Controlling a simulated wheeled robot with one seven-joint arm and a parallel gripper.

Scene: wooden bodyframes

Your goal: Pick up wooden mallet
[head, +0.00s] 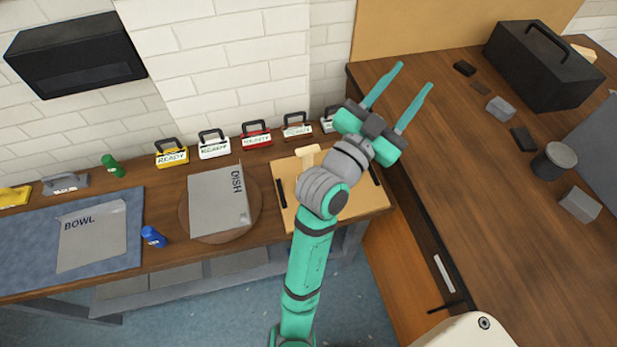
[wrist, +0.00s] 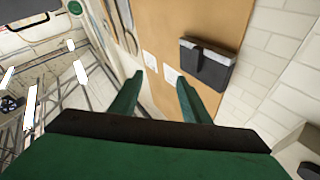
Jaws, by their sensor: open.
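A pale wooden mallet (head: 307,155) lies on a light wooden board (head: 350,206) on the left bench, in the head view. Its head shows just left of my arm; the rest is partly hidden behind my wrist. My gripper (head: 413,78) is open and empty, raised above and to the right of the mallet, with its two green fingers pointing up and right. In the wrist view, my gripper (wrist: 158,85) faces a tan wall panel (wrist: 195,30), and the mallet is not seen there.
Dark strips lie on the board. A round board with a grey DISH sheet (head: 216,200) is to its left, and a row of READY tags (head: 256,138) stands behind. The right bench (head: 460,160) holds a black toolbox (head: 545,70) and several small blocks.

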